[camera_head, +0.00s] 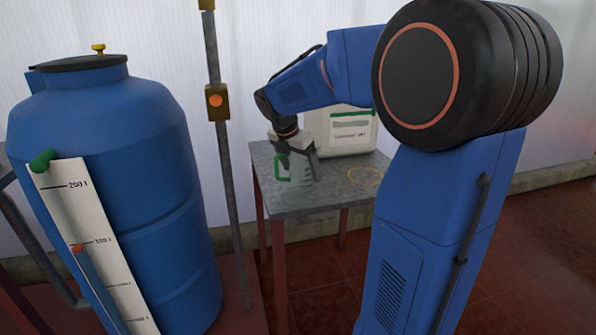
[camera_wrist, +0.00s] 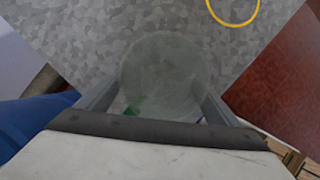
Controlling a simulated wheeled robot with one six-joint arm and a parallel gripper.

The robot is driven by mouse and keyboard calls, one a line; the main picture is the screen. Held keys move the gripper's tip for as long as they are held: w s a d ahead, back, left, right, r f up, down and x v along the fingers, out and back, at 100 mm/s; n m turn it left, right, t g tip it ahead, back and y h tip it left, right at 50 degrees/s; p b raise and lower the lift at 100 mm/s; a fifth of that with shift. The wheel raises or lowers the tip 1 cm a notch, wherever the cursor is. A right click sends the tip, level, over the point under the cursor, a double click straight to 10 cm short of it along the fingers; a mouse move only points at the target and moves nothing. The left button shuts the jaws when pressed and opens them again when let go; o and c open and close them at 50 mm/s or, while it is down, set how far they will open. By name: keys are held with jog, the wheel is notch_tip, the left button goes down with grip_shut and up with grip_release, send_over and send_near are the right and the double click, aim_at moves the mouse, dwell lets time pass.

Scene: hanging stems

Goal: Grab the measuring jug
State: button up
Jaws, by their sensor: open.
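The measuring jug (camera_head: 302,172) stands on the grey metal table. It is clear and greyish, with a green handle (camera_head: 283,164) on its left side. My gripper (camera_head: 298,150) reaches down over it from above. In the wrist view the jug (camera_wrist: 162,72) shows as a round, see-through shape between the two fingers of my gripper (camera_wrist: 157,100). The fingers are open, one on each side of it. A bit of green shows low at its left. I cannot tell whether either finger touches the jug.
The table (camera_head: 325,197) has a yellow ring mark (camera_head: 366,175) at right. A white canister (camera_head: 345,132) stands behind the jug. A large blue barrel (camera_head: 125,180) with a level scale (camera_head: 95,245) and a metal post (camera_head: 225,150) are at left.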

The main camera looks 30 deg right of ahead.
jog(key=shift+d+f, duration=0.15)
jog(key=shift+f, duration=0.3)
jog(key=c, duration=1.2)
